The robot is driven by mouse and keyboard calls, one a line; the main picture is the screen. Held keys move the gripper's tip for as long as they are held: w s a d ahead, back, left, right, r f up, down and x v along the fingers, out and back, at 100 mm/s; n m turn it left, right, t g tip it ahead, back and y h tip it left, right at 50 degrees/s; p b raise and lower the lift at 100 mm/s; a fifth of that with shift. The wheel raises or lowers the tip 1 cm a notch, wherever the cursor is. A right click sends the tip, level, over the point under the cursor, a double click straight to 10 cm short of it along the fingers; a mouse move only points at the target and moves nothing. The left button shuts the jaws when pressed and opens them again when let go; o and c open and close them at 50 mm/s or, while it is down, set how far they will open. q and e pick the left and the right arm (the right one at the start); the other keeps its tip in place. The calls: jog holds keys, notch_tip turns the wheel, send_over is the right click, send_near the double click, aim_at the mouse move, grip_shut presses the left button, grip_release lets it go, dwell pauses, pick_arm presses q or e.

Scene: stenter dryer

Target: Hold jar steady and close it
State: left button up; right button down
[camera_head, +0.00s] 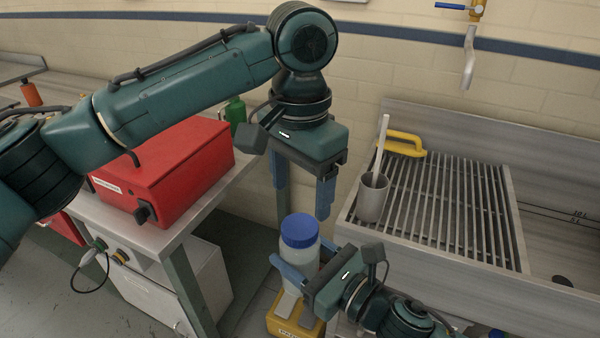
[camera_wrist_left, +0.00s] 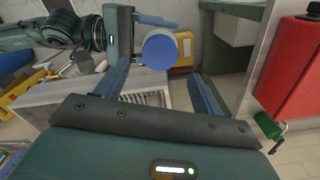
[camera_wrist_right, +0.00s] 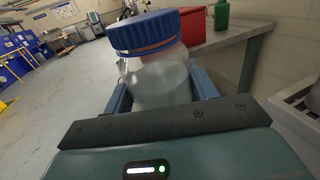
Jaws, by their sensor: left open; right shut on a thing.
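The jar (camera_head: 300,262) is a clear, whitish bottle with a blue lid (camera_head: 299,230) on its top. My right gripper (camera_head: 292,277) is shut on the jar's body from the side and holds it upright. In the right wrist view the jar (camera_wrist_right: 160,82) stands between the fingers, and its blue lid (camera_wrist_right: 143,32) sits on the mouth, looking slightly tilted. My left gripper (camera_head: 302,200) is open, pointing down above the lid, apart from it. In the left wrist view the lid (camera_wrist_left: 159,48) shows beyond the open fingers.
A red case (camera_head: 165,170) and a green bottle (camera_head: 235,113) stand on the bench at left. A grated sink (camera_head: 440,205) with a grey cup (camera_head: 372,197) and a yellow-handled item (camera_head: 403,146) is at right. A yellow box (camera_head: 290,318) is below the jar.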

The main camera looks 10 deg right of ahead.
aim_at(300, 225)
pick_arm(q)
notch_tip(300, 225, down, 6)
jog(key=shift+f, duration=0.1)
jog(key=shift+c, duration=0.5)
jog(key=c, duration=0.9)
jog(key=m, duration=0.5)
jog(key=o, duration=1.1)
jog(key=shift+o, duration=0.2)
notch_tip(300, 225, up, 12)
